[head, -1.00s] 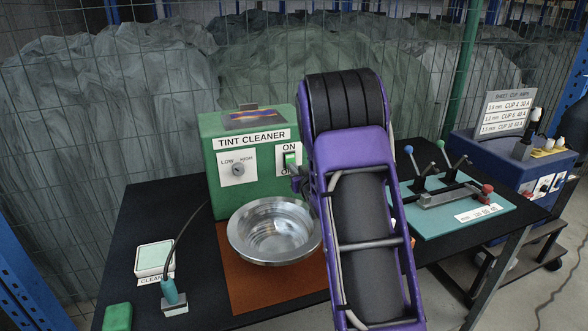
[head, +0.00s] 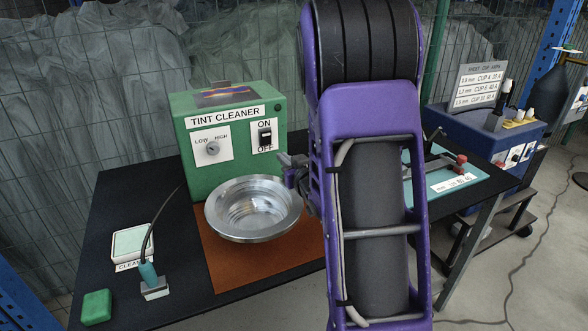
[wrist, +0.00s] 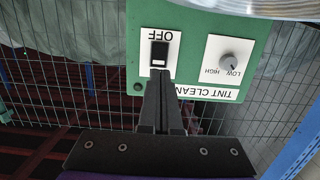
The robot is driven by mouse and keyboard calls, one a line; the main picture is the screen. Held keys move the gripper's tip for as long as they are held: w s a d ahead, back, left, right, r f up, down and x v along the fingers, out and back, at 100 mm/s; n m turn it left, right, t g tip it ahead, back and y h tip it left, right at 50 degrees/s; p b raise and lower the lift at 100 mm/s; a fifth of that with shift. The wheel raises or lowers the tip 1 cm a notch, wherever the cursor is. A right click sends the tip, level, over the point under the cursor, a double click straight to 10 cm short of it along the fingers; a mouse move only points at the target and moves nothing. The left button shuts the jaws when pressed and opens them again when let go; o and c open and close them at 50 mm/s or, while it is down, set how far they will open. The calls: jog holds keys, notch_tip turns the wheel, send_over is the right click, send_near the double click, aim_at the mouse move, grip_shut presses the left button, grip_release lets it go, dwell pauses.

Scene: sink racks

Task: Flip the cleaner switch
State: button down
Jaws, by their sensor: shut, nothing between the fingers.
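The green tint cleaner box (head: 285,107) stands at the back of the dark table. Its rocker switch (head: 265,136) sits between the ON and OFF labels and looks black with a pale patch, with no green showing. The wrist view shows the panel upside down, with the switch (wrist: 159,54) just beyond my fingertips. My gripper (head: 283,160) is shut and empty, to the lower right of the switch and apart from it in the head view. In the wrist view my gripper (wrist: 160,74) hides the ON label. My purple arm covers the area to the right.
A metal bowl (head: 218,222) stands in front of the box on a brown mat (head: 222,262). A LOW/HIGH knob (head: 212,148) is left of the switch. A teal board (head: 475,185) with levers and a blue box (head: 480,135) are at right. A wire fence stands behind.

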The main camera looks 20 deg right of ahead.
jog(key=s, duration=0.6)
jog(key=shift+s+r, duration=0.15)
jog(key=shift+r, duration=0.3)
